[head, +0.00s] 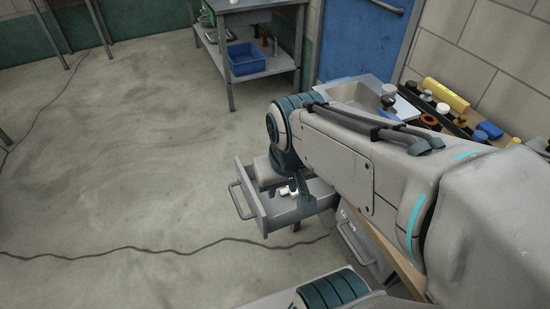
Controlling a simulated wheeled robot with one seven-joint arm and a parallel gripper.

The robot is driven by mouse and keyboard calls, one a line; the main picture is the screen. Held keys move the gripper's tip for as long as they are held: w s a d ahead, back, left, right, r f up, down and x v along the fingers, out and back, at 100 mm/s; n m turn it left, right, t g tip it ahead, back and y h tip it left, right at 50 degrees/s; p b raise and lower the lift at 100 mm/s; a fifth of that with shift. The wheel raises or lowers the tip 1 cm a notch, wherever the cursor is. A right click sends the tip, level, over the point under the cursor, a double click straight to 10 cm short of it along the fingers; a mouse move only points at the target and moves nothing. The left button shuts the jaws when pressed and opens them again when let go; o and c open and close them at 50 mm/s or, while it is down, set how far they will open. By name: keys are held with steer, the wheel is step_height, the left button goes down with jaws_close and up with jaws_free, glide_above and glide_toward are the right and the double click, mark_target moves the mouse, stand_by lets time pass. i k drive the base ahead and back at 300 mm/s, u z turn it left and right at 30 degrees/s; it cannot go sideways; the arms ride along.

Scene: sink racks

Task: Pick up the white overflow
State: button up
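A small white object (284,192) shows in the open grey drawer (273,212), just below the end of my arm. It may be the white overflow, but it is too small and too covered to be sure. My gripper (298,190) is low over or inside the drawer, close beside the white object. My arm hides most of the gripper, and I cannot see whether its fingers touch or hold anything.
A sink (362,92) and a counter with a yellow item (446,95) and several small parts lie behind my arm. A metal table with a blue bin (246,58) stands at the back. A black cable (130,250) crosses the open floor at left.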

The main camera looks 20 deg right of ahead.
mark_target(284, 191)
steer(key=k, duration=0.35)
steer(key=z, duration=0.4)
steer(key=i, duration=0.45)
steer(key=u, duration=0.05)
steer(key=k, duration=0.5)
steer(key=u, duration=1.35)
steer(key=i, duration=1.4)
steer(key=z, duration=2.65)
